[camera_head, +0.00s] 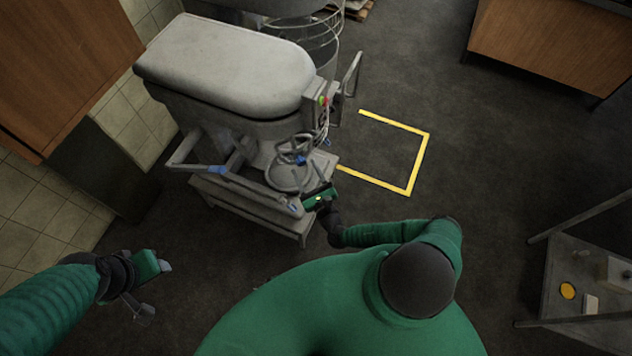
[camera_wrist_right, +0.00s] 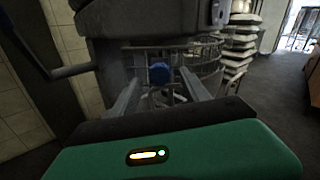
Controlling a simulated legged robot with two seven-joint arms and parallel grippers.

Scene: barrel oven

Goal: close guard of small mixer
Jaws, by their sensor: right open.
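The small mixer (camera_head: 225,65) stands left of centre in the head view, with a rounded grey top and a low base. Curved metal parts with a blue piece (camera_head: 300,160) show at its front; I cannot tell for sure which belong to the guard. My right gripper (camera_head: 309,190) is open at the mixer's front. In the right wrist view its two fingers point forward, with a blue knob (camera_wrist_right: 158,73) between them in the picture and wire bars (camera_wrist_right: 205,58) behind. I see no clear contact. My left gripper (camera_head: 148,268) is low at the left, away from the mixer; its finger opening is unclear.
Another machine with a wire cage (camera_head: 318,38) stands behind the mixer. A wooden cabinet (camera_head: 60,65) and tiled wall are at the left. A yellow floor marking (camera_head: 428,150) lies on open floor to the right. A metal table (camera_head: 570,258) stands at far right.

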